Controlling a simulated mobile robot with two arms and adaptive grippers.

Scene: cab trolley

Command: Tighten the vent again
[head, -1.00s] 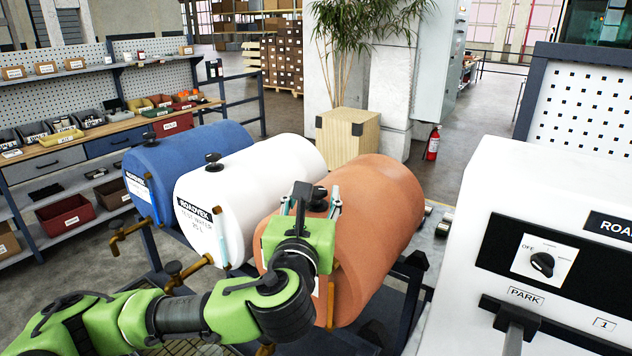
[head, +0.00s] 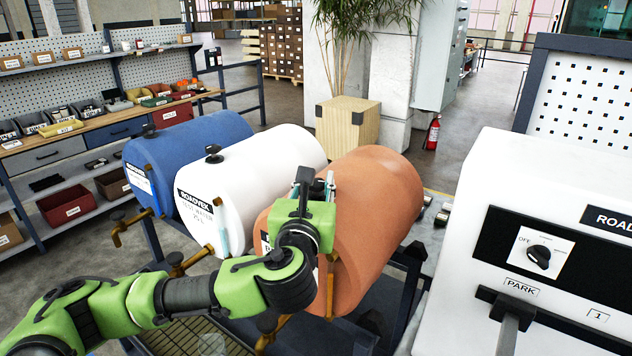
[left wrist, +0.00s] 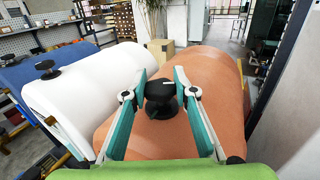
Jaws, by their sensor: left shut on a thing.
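The orange drum (head: 378,200) lies on its side on a trolley, with a black round vent knob on top. In the left wrist view the vent knob (left wrist: 161,100), with a pale line on its top, stands between the teal fingers of my left gripper (left wrist: 161,86). The left gripper is shut on this knob, one finger on each side. In the head view the left gripper (head: 321,188) is above the drum's top and mostly hides the knob. The knob's lower fit against the drum cannot be judged. My right gripper is not in view.
A white drum (head: 262,172) and a blue drum (head: 208,140), each with a black vent knob, lie to the left. Brass taps (head: 130,228) stick out at their fronts. A white machine (head: 470,240) stands close on the right. A planter (head: 347,126) stands behind.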

